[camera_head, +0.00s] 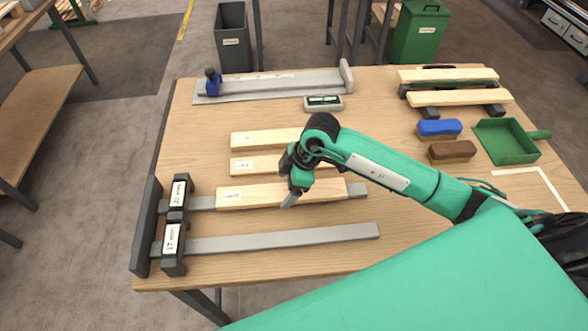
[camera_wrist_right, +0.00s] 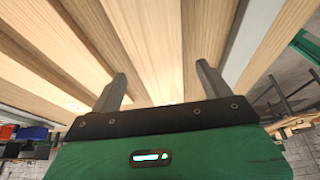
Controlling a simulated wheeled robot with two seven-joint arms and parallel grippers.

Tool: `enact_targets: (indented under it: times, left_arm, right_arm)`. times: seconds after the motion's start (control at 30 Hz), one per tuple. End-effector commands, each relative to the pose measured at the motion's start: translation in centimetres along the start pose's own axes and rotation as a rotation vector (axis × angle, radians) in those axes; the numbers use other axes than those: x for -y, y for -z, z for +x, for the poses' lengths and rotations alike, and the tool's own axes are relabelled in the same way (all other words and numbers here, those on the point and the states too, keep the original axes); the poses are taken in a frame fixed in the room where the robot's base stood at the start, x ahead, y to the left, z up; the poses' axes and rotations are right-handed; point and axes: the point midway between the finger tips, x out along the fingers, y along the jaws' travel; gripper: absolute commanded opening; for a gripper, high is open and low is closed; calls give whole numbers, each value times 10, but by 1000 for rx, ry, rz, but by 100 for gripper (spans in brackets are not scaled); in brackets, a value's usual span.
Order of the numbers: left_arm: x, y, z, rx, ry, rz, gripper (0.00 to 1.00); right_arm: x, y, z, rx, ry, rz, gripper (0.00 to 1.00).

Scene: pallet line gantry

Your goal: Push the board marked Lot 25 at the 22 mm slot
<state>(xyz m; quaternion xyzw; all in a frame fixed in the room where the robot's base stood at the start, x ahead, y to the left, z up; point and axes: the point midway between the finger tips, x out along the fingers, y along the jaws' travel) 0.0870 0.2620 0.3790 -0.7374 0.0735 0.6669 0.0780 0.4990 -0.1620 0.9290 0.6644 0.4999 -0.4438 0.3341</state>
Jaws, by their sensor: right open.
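A pale wooden board (camera_head: 255,195), whose small label seems to read Lot 25, lies lengthwise on the upper grey rail (camera_head: 203,203). Its left end is a short gap to the right of the black block marked 22 mm (camera_head: 178,194). A second block marked 17 mm (camera_head: 173,243) stands below it, with its own empty rail (camera_head: 280,239). My right gripper (camera_head: 289,200) is over the middle of the board and hides part of it; I cannot tell whether they touch. In the wrist view its fingers (camera_wrist_right: 160,88) are apart, with boards beyond. My left gripper is not in view.
Two more labelled boards (camera_head: 262,139) (camera_head: 250,166) lie behind. Farther back are a long grey fixture (camera_head: 275,86) with a blue clamp and a small display (camera_head: 323,103). Brushes (camera_head: 440,128), a green dustpan (camera_head: 505,142) and stacked boards (camera_head: 460,97) occupy the right side.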

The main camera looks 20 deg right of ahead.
Motion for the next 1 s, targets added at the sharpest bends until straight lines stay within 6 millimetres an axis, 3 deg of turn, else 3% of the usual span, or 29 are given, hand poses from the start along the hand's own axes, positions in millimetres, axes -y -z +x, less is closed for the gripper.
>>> enact_targets:
  times: [0.2,0.5,0.77,1.0]
  left_arm:
    - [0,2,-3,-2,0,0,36]
    - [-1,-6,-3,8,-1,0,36]
    - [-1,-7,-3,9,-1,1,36]
    - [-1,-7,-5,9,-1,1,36]
  right_arm:
    - [0,1,16,-1,0,-1,80]
    - [0,0,18,0,-1,-1,80]
    - [0,0,18,0,-1,-1,29]
    - [0,0,18,0,-1,-1,26]
